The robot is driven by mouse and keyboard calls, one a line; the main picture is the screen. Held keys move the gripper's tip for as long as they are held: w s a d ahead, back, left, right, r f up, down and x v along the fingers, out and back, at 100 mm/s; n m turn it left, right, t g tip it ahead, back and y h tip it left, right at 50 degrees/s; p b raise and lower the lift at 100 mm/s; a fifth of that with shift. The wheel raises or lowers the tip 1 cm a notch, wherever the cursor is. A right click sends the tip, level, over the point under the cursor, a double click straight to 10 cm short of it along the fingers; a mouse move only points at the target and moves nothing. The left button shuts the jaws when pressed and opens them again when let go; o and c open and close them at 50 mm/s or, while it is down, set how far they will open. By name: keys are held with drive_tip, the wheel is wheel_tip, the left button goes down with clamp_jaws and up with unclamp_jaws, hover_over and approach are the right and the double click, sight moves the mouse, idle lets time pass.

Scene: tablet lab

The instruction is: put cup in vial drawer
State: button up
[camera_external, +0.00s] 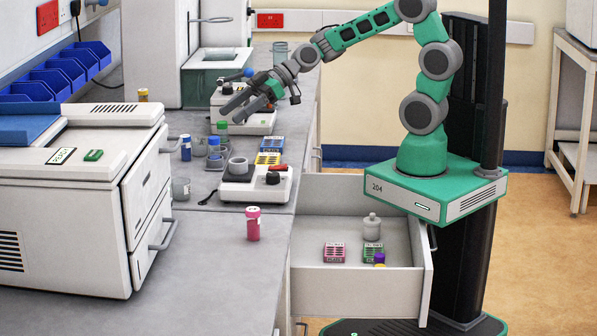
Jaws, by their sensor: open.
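The open drawer (310,282) sticks out from the bench at the lower right. It holds a pink rack (335,252), a green rack (372,250), a pale lidded jar (372,226) and a small purple-capped vial (379,259). A translucent grey cup (181,188) stands on the bench beside the white cabinet. A similar clear vessel (280,48) stands at the back of the bench. I cannot tell which one the task means. My gripper (232,101) is open, above the bench near the back device, apart from both cups, with nothing visible between its fingers.
A pink bottle (253,224) stands on the front bench. A white device (258,187), a yellow rack (268,158), a blue rack (271,144) and small capped bottles (186,148) crowd the middle. A large white cabinet (75,215) fills the left. The front bench is mostly clear.

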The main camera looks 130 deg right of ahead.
sight(206, 138)
drive_tip(key=shift+o, duration=0.6)
drive_tip(key=shift+v, duration=1.25)
drive_tip(key=shift+w, duration=0.1)
drive_tip(key=shift+t, duration=0.3)
drive_tip(key=w+f+p, duration=0.1)
drive_tip(key=w+f, duration=0.1)
drive_tip(key=w+f+p, duration=0.2)
drive_tip(key=w, duration=0.1)
drive_tip(key=shift+w+d+f, duration=0.1)
drive_tip(key=shift+d+f, duration=0.1)
drive_tip(key=shift+d, duration=0.05)
drive_tip(key=p+x, duration=0.1)
drive_tip(key=x, duration=0.2)
drive_tip(key=p+x, duration=0.1)
drive_tip(key=x, duration=0.2)
drive_tip(key=shift+w+d, duration=0.25)
drive_tip(key=shift+w, duration=0.15)
drive_tip(key=shift+s+r, duration=0.1)
clamp_jaws()
drive_tip(key=shift+r, duration=0.1)
